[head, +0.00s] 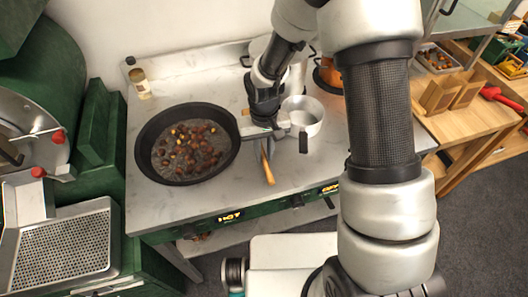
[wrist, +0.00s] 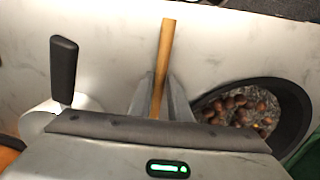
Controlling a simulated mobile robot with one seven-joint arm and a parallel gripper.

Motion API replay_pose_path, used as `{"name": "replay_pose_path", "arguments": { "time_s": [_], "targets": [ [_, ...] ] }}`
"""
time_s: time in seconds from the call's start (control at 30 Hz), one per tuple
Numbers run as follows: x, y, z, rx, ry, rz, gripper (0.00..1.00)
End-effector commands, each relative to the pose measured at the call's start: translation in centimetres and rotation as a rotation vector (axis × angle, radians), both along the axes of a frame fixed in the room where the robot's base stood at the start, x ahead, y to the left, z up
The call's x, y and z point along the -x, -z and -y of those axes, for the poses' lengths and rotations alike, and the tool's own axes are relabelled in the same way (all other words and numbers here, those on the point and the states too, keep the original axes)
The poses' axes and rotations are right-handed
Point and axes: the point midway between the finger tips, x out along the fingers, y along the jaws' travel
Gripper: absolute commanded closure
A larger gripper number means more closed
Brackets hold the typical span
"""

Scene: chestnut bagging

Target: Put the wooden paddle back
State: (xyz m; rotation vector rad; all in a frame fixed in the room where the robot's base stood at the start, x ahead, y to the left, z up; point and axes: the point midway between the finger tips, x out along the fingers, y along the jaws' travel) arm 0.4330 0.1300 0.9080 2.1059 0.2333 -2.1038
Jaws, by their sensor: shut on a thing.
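The wooden paddle (head: 267,167) shows as a pale wooden stick below my gripper (head: 262,137) in the head view. In the wrist view the paddle (wrist: 165,50) points away from between the two grey fingers of my gripper (wrist: 160,98). My gripper is shut on it, over the white marbled counter between the black pan and the small steel pot. The paddle's other end is hidden by my gripper. I cannot tell whether the paddle touches the counter.
The black pan (head: 232,165) with several chestnuts is left of my gripper. The steel pot (head: 305,113) with a black handle is close on the right. An orange pot (head: 328,76) stands behind. A small bottle (head: 140,84) is at back left. The front counter is clear.

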Motion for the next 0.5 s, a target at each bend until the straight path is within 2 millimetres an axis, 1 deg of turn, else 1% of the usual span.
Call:
{"name": "replay_pose_path", "arguments": {
  "time_s": [0.33, 0.37, 0.43, 0.5],
  "targets": [
    [-0.01, 0.81, 0.00, 0.000, 0.000, 0.000, 1.00],
    [-0.02, 0.77, 0.00, 0.000, 0.000, 0.001, 0.82],
    [-0.02, 0.70, 0.00, 0.000, 0.000, 0.001, 0.70],
    [-0.01, 0.70, 0.00, 0.000, 0.000, 0.000, 0.61]
  ]
}}
